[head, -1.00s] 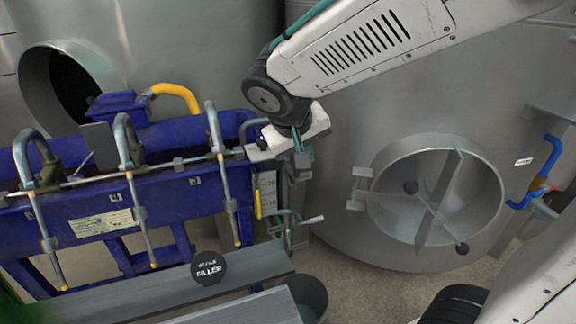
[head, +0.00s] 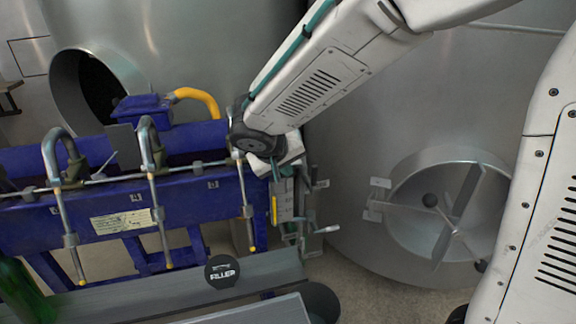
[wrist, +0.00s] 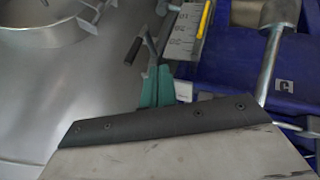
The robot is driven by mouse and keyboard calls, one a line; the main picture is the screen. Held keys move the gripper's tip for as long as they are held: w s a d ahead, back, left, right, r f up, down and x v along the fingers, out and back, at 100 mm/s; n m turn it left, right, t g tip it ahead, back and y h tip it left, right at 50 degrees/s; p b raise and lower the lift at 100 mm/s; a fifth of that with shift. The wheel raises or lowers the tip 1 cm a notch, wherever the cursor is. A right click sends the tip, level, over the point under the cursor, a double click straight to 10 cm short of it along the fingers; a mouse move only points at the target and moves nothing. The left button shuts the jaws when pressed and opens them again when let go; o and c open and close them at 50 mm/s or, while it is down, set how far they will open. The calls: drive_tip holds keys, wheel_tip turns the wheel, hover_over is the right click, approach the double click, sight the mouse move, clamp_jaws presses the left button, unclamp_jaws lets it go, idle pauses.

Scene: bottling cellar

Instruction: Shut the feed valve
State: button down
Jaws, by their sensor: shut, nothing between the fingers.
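At the right end of the blue filler (head: 110,217) is a metal fitting with a pale-tipped side lever (head: 327,229), likely the feed valve; its open or shut setting cannot be told. My gripper (head: 283,170) is just above this fitting, beside a plate with a yellow strip (head: 274,210). In the wrist view my gripper's teal fingers (wrist: 156,88) are closed together and empty. A thin dark-ended handle (wrist: 134,48) lies close to the fingertips; contact cannot be told. The plate with scale marks (wrist: 186,32) is right beside it.
A large steel tank with a round hatch (head: 446,205) stands right of the fitting. Bent filling spouts (head: 148,150) line the filler's front. A grey conveyor (head: 150,292) with a black FILLER disc (head: 222,271) runs in front. A green bottle (head: 22,292) is at lower left.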

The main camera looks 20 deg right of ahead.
drive_tip(key=w+d+f, duration=0.3)
drive_tip(key=d+f, duration=0.2)
drive_tip(key=d, duration=0.1)
drive_tip(key=shift+w+d, duration=0.25)
drive_tip(key=shift+w, duration=0.15)
